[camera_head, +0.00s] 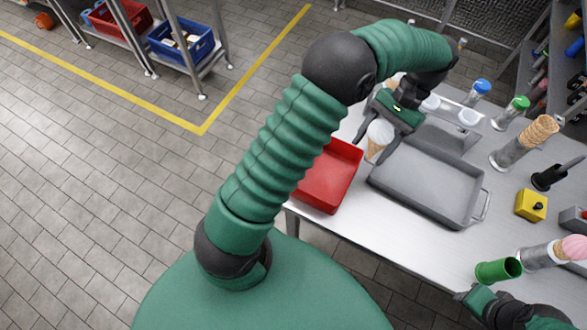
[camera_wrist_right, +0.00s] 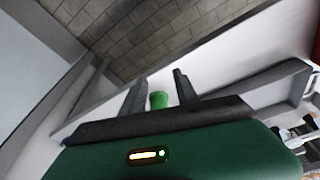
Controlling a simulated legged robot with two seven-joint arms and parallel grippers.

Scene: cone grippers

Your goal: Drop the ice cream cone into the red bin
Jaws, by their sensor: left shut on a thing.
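My left gripper (camera_head: 375,138) is shut on an ice cream cone with a white scoop (camera_head: 380,131) on a tan wafer (camera_head: 374,152). The cone is upright, scoop up, between the fingers. It is at the right edge of the red bin (camera_head: 329,178), between the bin and a grey tray; its height above the table is hard to tell. The bin is open and looks empty; my left arm hides part of its left side. My right gripper (camera_wrist_right: 159,80) is open, with a green cup (camera_wrist_right: 158,100) showing between its fingers and a gap on each side. The cup lies tilted in the head view (camera_head: 497,270).
The grey tray (camera_head: 481,205) is right of the bin. Stacked cones (camera_head: 540,132), a yellow button box (camera_head: 531,205), a pink-scoop cone (camera_head: 574,247) and capped bottles (camera_head: 516,108) stand farther right. A shelf at upper left holds another red bin (camera_head: 118,18) and a blue bin (camera_head: 181,42).

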